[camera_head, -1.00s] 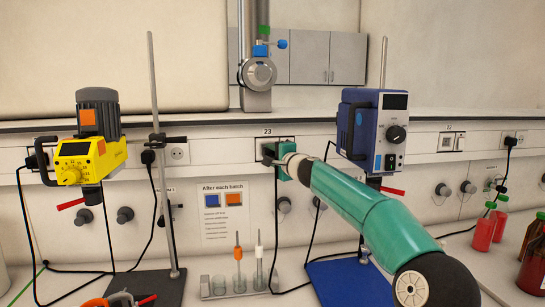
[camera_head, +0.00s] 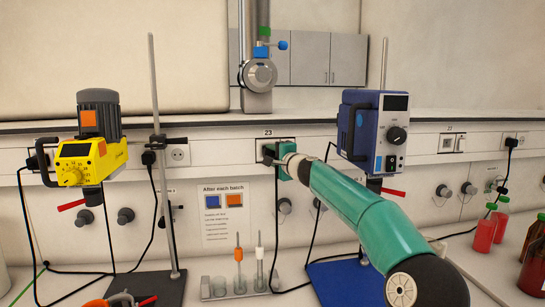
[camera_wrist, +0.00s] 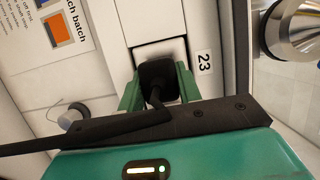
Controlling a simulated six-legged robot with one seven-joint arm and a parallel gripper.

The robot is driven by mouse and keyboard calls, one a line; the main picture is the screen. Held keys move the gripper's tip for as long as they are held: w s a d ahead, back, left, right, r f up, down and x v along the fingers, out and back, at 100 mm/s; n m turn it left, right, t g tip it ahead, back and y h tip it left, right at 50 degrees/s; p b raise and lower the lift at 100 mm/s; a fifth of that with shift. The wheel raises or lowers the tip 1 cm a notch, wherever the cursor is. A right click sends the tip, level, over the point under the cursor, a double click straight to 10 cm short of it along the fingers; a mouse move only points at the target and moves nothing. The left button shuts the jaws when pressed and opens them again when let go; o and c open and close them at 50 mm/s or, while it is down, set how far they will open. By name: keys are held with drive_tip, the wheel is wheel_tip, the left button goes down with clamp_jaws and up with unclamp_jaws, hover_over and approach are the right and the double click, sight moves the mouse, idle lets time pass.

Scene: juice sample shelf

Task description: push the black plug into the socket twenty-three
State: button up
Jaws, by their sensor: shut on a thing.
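The black plug (camera_wrist: 160,82) is between the two green fingers of my gripper (camera_wrist: 158,88) in the wrist view. The gripper is shut on it. The socket twenty-three (camera_wrist: 160,52) is a white wall outlet right in front of the plug, beside the label "23" (camera_wrist: 204,62). The plug covers most of its face, so I cannot tell how deep the plug sits. In the head view my gripper (camera_head: 279,160) is at the outlet under the "23" label (camera_head: 268,133). The plug's black cable (camera_head: 276,215) hangs down from it.
A yellow stirrer (camera_head: 88,160) hangs on a stand at left, and a blue stirrer (camera_head: 375,130) on a stand at right, close to my arm. A tube rack (camera_head: 238,293) stands below the socket. Red bottles (camera_head: 485,235) stand at far right.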

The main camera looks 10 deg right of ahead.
drive_tip(key=shift+w, duration=0.85)
idle(0.7)
drive_tip(key=o, duration=1.2)
drive_tip(key=shift+o, duration=0.2)
drive_tip(key=shift+s, duration=0.1)
